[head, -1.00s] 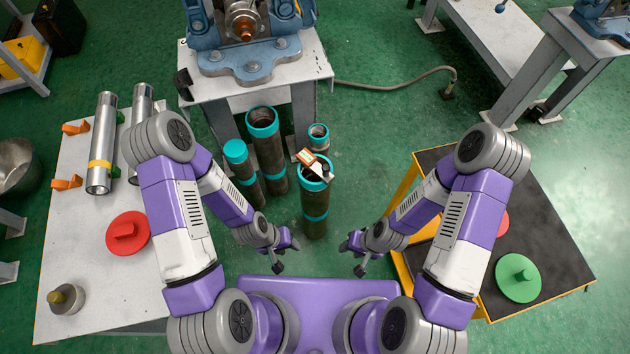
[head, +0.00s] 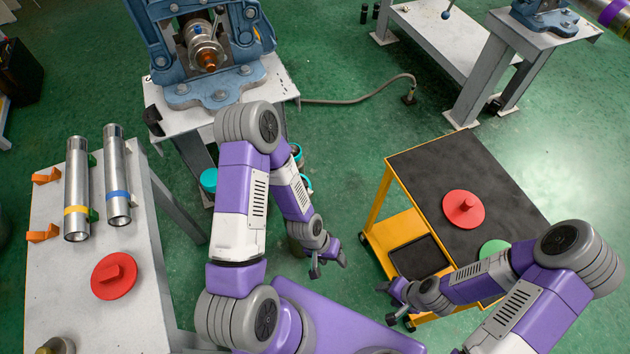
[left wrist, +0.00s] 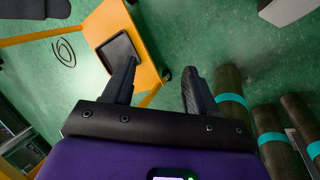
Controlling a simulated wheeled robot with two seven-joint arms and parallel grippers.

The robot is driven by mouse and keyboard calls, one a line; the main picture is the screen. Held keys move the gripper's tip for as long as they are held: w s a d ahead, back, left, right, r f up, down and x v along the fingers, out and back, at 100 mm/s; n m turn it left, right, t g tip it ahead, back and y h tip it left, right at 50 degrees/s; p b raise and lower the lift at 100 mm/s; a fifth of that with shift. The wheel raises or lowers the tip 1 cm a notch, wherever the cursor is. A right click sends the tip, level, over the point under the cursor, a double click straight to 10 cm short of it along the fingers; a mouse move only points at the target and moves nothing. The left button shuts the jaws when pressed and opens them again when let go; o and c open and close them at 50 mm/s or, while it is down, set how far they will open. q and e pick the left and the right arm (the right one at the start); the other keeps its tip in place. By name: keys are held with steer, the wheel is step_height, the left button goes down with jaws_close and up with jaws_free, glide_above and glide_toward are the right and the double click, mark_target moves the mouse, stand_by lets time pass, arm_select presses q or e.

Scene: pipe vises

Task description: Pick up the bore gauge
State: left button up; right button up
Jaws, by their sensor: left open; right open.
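I cannot tell for sure which thing is the bore gauge; nothing in view is plainly one. A red disc with a raised knob (head: 463,209) lies on the black top of the yellow trolley, with a green disc (head: 494,250) partly behind my right arm. Another red disc (head: 114,276) lies on the left table. My left gripper (head: 330,266) is open and empty, in front of the trolley's left side. In the left wrist view its spread fingers (left wrist: 160,88) have nothing between them. My right gripper (head: 390,302) is open and empty beside the trolley's near corner.
Two steel cylinders (head: 77,190) lie on the left table (head: 60,325). The yellow trolley (head: 376,205) has a lower shelf with a dark tray (head: 418,258). Teal-banded pipes (left wrist: 229,92) stand on the floor, mostly hidden by my left arm in the head view. A blue vise (head: 213,95) stands behind.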

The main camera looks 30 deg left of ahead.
arm_select(q)
steer(key=w+a+r+m+p, duration=0.2)
steer(key=w+r+p, duration=0.1)
steer(key=w+r, duration=0.35)
step_height(320, 180, up, 11)
steer(key=m+y+p, duration=0.2)
steer(key=y+p, duration=0.1)
steer(key=y, duration=0.1)
glide_above(305, 185)
steer(key=shift+d+r, duration=0.15)
steer(key=shift+d, duration=0.05)
steer(key=shift+a+y, duration=0.25)
steer(key=shift+y, duration=0.05)
steer(key=f+b, duration=0.1)
steer(key=f, duration=0.2)
steer(key=f+b, duration=0.2)
steer(key=f, duration=0.2)
steer(key=shift+w+a+f, duration=0.15)
steer(key=shift+a, duration=0.05)
steer(key=shift+c, duration=0.5)
jaws_close()
